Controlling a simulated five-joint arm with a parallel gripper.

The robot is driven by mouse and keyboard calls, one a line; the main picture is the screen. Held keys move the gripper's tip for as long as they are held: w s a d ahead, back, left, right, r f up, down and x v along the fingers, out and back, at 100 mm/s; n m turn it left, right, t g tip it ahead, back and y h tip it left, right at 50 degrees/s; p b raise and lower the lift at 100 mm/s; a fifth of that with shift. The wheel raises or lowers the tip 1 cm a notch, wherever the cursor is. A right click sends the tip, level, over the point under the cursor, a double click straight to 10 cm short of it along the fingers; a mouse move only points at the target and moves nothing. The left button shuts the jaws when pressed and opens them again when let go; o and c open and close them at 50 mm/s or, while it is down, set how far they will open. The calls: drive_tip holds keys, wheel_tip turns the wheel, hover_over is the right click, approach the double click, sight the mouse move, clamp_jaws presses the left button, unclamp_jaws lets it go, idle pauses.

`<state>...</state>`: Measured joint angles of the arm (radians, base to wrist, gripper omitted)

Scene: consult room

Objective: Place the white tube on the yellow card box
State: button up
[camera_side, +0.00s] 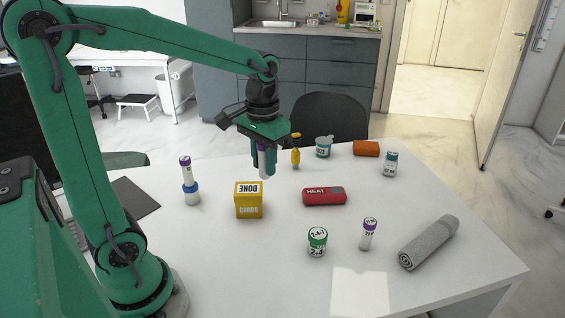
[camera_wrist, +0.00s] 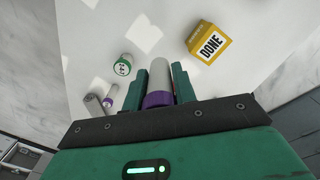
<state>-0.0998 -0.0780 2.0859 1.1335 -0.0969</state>
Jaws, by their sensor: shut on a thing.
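My gripper (camera_side: 264,173) is shut on a white tube (camera_side: 264,164) with a purple end, held upright above the table. In the wrist view the tube (camera_wrist: 157,72) sits between the two green fingers of my gripper (camera_wrist: 160,76), purple end nearest the camera. The yellow card box (camera_side: 249,204), marked DONE on top, stands on the table. In the side view it is below and slightly left of the held tube. In the wrist view the box (camera_wrist: 207,43) is up and right of the tube, apart from it.
A green-lidded jar (camera_side: 317,243), another purple-topped tube (camera_side: 368,235) and a grey roll (camera_side: 428,243) are nearer the front right. Table around the box is clear.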

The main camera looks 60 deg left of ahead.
drive_tip(key=a+f, duration=0.2)
drive_tip(key=a, duration=0.1)
drive_tip(key=w+a+f, duration=0.1)
drive_tip(key=a+f, duration=0.1)
drive_tip(key=a, duration=0.2)
drive_tip(key=a+f, duration=0.3)
drive_tip(key=a, duration=0.1)
drive_tip(key=shift+w+a, duration=0.25)
drive_tip(key=shift+f, duration=2)
drive_tip(key=shift+f, duration=0.1)
drive_tip(key=o, duration=1)
drive_tip(key=shift+c, duration=0.2)
wheel_tip(320, 180, up, 12)
